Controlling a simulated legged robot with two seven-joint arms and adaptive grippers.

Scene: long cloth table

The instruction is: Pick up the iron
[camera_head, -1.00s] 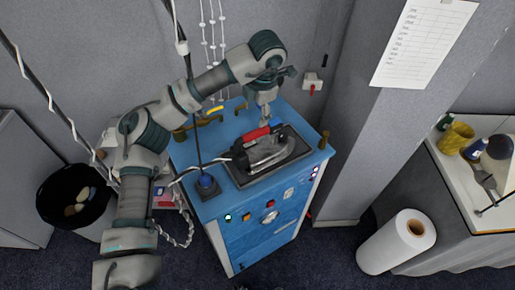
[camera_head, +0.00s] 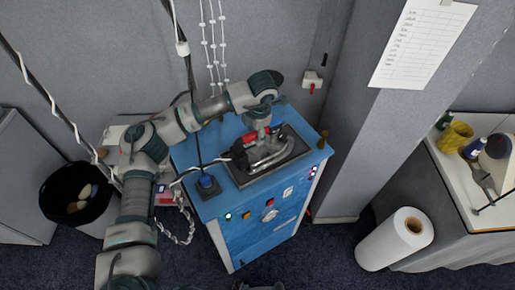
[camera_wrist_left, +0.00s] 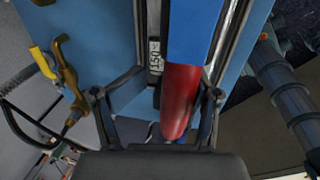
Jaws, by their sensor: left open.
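The iron (camera_head: 268,155) has a dark and silver body and a red handle, and rests on a dark tray (camera_head: 243,180) on top of a blue cabinet. My left gripper (camera_head: 262,130) is above the iron at its handle and hides part of it. In the left wrist view the red handle (camera_wrist_left: 181,100) lies between the two spread fingers of my left gripper (camera_wrist_left: 157,95), closer to the right finger. The fingers are open and not closed on it. My right gripper is not seen.
The blue cabinet (camera_head: 245,238) has knobs and lights in front. Brass fittings with a yellow handle (camera_wrist_left: 41,61) are close to the left finger. A grey pillar (camera_head: 350,130) stands to the right.

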